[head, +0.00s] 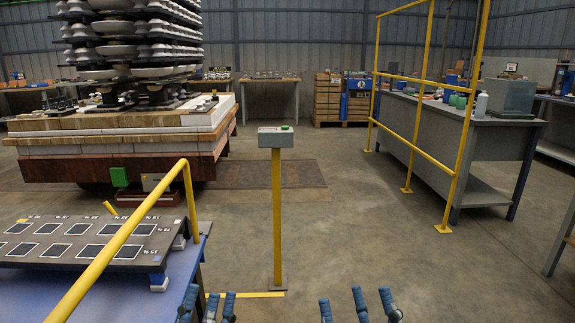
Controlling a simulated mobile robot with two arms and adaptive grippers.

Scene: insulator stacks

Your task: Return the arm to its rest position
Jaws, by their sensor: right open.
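My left gripper (207,305) shows at the bottom edge of the head view, beside the right end of the blue table. My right gripper (357,306) is at the bottom edge, right of centre. Its blue fingertips are spread apart over the floor, with nothing seen between them. Both arms are hidden below the frame.
A blue table (95,297) with a dark slotted panel (66,236) and a yellow rail (128,228) is at left. A yellow post (278,215) with a grey box stands ahead. Insulator stacks (114,50) are behind. A yellow frame (463,150) and bench stand right; floor between is clear.

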